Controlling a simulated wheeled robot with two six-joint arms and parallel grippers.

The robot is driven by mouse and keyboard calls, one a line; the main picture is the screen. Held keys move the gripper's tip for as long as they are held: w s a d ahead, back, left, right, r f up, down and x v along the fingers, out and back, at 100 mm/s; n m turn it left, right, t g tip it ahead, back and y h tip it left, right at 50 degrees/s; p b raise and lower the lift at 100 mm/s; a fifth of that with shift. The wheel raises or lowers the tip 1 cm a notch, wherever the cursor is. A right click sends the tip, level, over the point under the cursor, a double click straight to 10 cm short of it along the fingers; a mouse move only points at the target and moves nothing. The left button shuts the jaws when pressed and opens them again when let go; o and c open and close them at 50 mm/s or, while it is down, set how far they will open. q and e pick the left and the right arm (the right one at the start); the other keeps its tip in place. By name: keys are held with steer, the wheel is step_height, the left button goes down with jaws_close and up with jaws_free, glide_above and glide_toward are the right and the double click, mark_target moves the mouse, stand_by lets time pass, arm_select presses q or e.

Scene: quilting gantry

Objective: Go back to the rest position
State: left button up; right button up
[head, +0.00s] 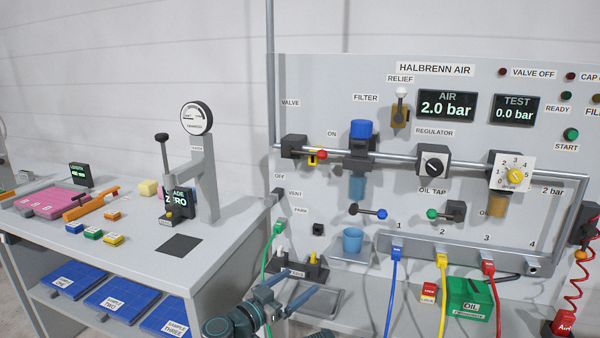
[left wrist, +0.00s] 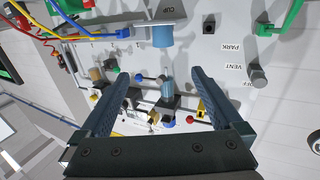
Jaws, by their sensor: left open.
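My left gripper (head: 298,282) is at the lower middle of the head view, in front of the air panel's lower ledge. Its two fingers stand apart with nothing between them. The left wrist view also shows the fingers (left wrist: 163,72) spread and empty, with the panel's pipe and fittings beyond them. A blue cup (head: 352,241) stands on a small grey shelf behind and to the right of the gripper; it also shows in the left wrist view (left wrist: 162,36). My right gripper is in neither view.
The air panel (head: 330,100) carries a pipe, valves and gauges. Blue, yellow and red hoses (head: 442,285) hang at its front, beside a green oil box (head: 468,297). A grey workbench (head: 140,245) with a dial gauge stand (head: 205,170) is at left. A grey tray (head: 322,303) lies near the gripper.

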arm_select(q)
steer(key=s+a+f+n+g+y, duration=0.1)
steer(key=s+f+g+y, duration=0.25)
steer(key=f, duration=0.45)
steer(key=s+a+f+n+g+y, duration=0.1)
steer(key=s+a+f+g+y, duration=0.15)
steer(key=f+g, duration=0.4)
steer(key=s+a+f+n+g+y, duration=0.2)
steer(key=s+a+f+n+y, duration=0.45)
steer(key=a, duration=0.45)
steer(key=s+d+r+m+p, duration=0.2)
steer(key=s+d+r+p, duration=0.1)
steer(key=d+r+p, duration=0.2)
steer(key=s+d+r+m+g+p, duration=0.1)
steer(key=s+d+r+m+p, duration=0.1)
steer(key=d+r+p, duration=0.3)
steer(key=shift+s+r+g+y+p, duration=0.35)
steer(key=shift+s+y+p, duration=0.1)
steer(key=shift+s+p, duration=0.25)
steer(key=shift+d, duration=0.1)
